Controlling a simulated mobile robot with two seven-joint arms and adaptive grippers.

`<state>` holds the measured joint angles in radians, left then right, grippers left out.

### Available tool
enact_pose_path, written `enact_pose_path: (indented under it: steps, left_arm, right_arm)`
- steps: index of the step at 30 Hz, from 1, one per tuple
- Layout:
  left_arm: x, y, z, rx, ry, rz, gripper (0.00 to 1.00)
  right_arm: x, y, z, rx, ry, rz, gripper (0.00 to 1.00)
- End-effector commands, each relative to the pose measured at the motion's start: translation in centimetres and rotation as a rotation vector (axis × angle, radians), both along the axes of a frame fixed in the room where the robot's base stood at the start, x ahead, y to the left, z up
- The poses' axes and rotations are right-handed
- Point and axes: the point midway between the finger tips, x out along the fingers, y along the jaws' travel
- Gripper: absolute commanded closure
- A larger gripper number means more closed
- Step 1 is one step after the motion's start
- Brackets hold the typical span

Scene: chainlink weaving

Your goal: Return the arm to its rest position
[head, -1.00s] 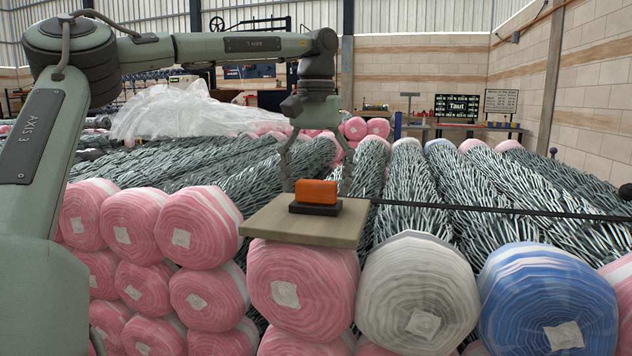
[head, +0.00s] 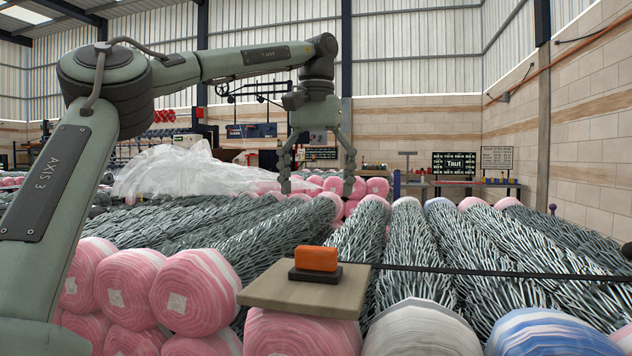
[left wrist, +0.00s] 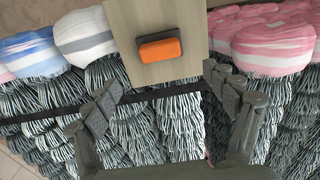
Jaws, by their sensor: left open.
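My left arm comes in from the left in the head view. Its gripper (head: 317,183) hangs fingers down over the rolls of chainlink mesh, with its two fingers spread apart and nothing between them. An orange block on a dark base (head: 316,259) sits on a pale board (head: 300,292), below and nearer than the gripper. In the left wrist view the open fingers (left wrist: 165,108) frame bare mesh, and the orange block (left wrist: 160,50) lies on the board beyond the fingertips, apart from them. My right gripper is not in view.
Rolls with pink, white and blue wrapped ends (head: 195,290) stack in front. A dark strap (head: 480,268) runs right from the board across the mesh rolls. Clear plastic sheeting (head: 185,172) lies at back left. A "Taut" sign (head: 453,163) stands behind. Air above the rolls is free.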

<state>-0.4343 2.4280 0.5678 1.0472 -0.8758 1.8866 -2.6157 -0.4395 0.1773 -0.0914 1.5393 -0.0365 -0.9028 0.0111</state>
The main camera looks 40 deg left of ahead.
Motion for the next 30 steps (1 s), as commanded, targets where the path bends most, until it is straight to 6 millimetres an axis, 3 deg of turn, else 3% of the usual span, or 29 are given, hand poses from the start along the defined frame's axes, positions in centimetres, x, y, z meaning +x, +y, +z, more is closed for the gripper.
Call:
enact_pose_path:
  steps: [6,17,23,30]
  left_arm:
    - [0.0,0.0,0.9,-0.002,0.001,0.000,0.15]
    - [-0.1,0.0,0.3,-0.001,0.003,-0.001,0.15]
    - [-0.1,0.0,-2.5,-0.003,0.004,-0.002,0.15]
    - [-0.1,0.1,-7.4,-0.002,0.004,-0.001,0.15]
  right_arm:
    - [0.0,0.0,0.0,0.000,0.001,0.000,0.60]
    - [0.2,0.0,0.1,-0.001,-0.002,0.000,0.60]
    - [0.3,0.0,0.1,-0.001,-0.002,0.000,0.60]
    - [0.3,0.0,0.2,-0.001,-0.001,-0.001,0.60]
